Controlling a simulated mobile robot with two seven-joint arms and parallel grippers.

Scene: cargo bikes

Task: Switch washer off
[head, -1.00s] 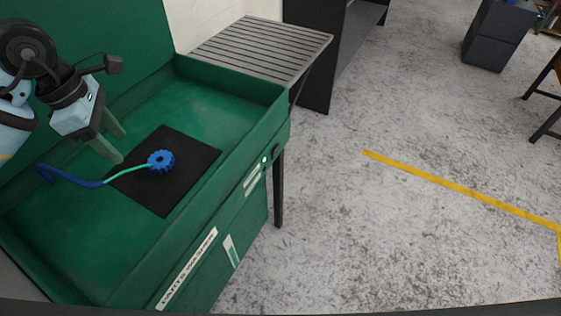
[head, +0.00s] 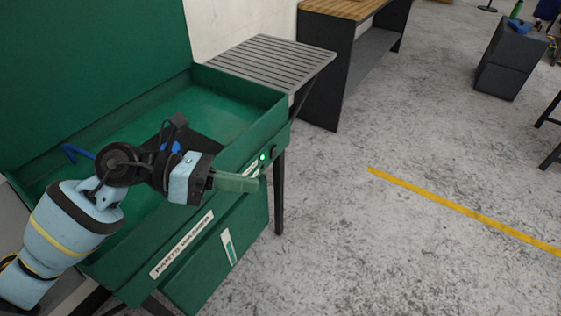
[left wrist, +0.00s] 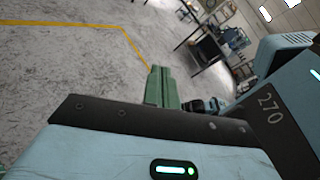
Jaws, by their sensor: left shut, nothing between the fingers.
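The green parts washer (head: 235,240) stands at the left in the head view, its lid up. A small green light (head: 263,157) glows on its front panel, with a dark round spot below it. My left gripper (head: 257,184) is in front of that panel, its fingers pointing right, just below the light. The fingers are shut and empty; whether they touch the panel I cannot tell. They also show shut in the left wrist view (left wrist: 162,88), over the floor, with no washer in sight there. My right gripper is not in view.
My left arm covers much of the basin, its black mat and the blue brush (head: 78,153). A slatted grey rack (head: 270,58) adjoins the washer's far side. A wooden-topped bench (head: 345,10) stands behind.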

